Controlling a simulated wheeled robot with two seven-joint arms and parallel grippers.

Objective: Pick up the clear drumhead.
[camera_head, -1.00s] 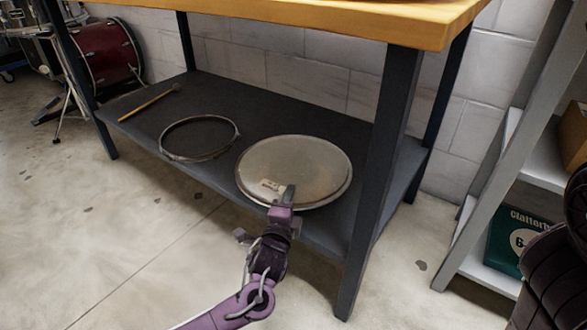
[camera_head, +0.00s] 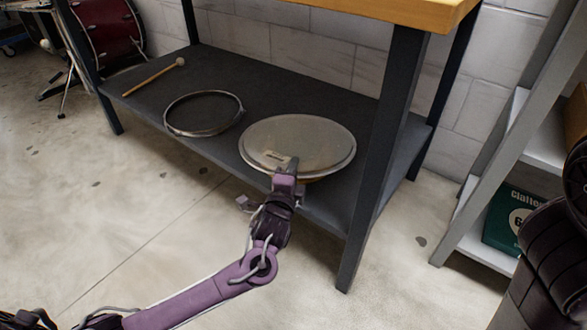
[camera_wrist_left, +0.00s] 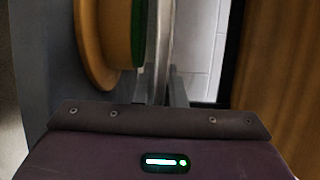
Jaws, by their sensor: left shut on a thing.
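The clear drumhead (camera_head: 305,135), a round translucent disc with a metal rim and a small pale label, is over the right part of the dark lower shelf under the bench. My left gripper (camera_head: 287,172) is shut on its near rim. In the left wrist view the drumhead (camera_wrist_left: 161,45) shows edge-on between the finger parts. An orange round thing with a green band (camera_wrist_left: 92,45) lies between it and the shelf, and a sliver of orange shows below the rim in the head view. My right gripper is not in view.
A metal hoop (camera_head: 204,132) and a mallet (camera_head: 152,78) lie on the shelf (camera_head: 270,88) to the left. The bench leg (camera_head: 376,170) stands close right of the drumhead, and the wooden bench top (camera_head: 400,14) is above. A grey rack (camera_head: 490,160) is further right.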

